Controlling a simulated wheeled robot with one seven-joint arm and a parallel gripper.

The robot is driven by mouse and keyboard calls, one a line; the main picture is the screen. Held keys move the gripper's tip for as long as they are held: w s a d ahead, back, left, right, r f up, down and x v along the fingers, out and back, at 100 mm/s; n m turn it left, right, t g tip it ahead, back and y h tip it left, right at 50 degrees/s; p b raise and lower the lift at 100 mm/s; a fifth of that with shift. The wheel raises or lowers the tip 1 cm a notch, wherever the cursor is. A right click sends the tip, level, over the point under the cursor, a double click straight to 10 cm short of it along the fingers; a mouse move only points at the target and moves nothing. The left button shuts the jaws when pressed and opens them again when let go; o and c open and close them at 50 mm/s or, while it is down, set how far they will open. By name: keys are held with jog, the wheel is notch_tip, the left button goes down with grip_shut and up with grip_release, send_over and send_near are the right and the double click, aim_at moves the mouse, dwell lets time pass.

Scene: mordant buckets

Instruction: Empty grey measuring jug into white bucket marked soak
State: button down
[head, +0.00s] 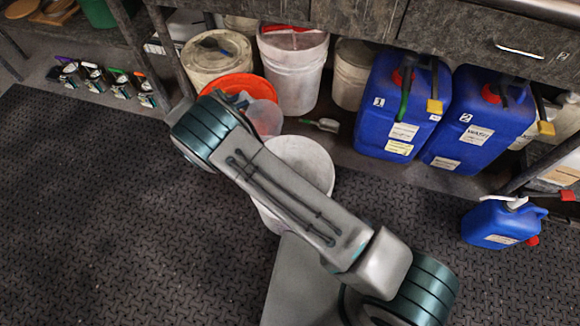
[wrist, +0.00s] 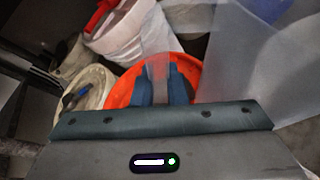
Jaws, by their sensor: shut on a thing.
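My gripper (wrist: 163,82) is shut on the grey measuring jug (wrist: 262,65), with a thin translucent strip of it between the blue fingers. The jug's pale, see-through body fills the right side of the wrist view. In the head view the jug (head: 265,118) shows beside my arm, in front of the orange bucket; its contents cannot be made out. A white bucket (head: 312,158) stands on the floor in front, partly hidden by my arm. Another white bucket (head: 294,75) with something red in its top stands at the back. I see no soak marking on either.
An orange bucket (head: 214,87) and a lidded cream bucket (head: 205,62) stand behind the jug. Blue canisters (head: 380,120) stand under the bench at right, with a small blue can (head: 490,225) nearer. A small scoop (head: 322,125) lies behind the front bucket. The left floor mat is clear.

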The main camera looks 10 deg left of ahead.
jog(key=shift+s+d+r+m+p, duration=0.35)
jog(key=shift+s+d+r+m, duration=0.05)
jog(key=shift+d+r, duration=0.15)
jog(key=shift+r, duration=0.1)
jog(key=shift+s+d+t, duration=0.1)
jog(key=shift+d+t, duration=0.05)
jog(key=shift+t, duration=0.15)
jog(key=shift+d+r+m, duration=0.1)
jog(key=shift+m, duration=0.2)
jog(key=shift+s+d+r+m+y+p, duration=0.3)
jog(key=shift+d+r+m+y, duration=0.05)
jog(key=shift+r+m+y, duration=0.05)
jog(key=shift+s+d+f+m+t+b, duration=0.3)
jog(key=shift+d+m+t+b, duration=0.2)
jog(key=shift+m+t, duration=0.15)
dwell(2.5)
jog(key=shift+s+d+r+m+y, duration=0.3)
jog(key=shift+d+m+y, duration=0.1)
jog(key=shift+m, duration=0.15)
dwell(2.6)
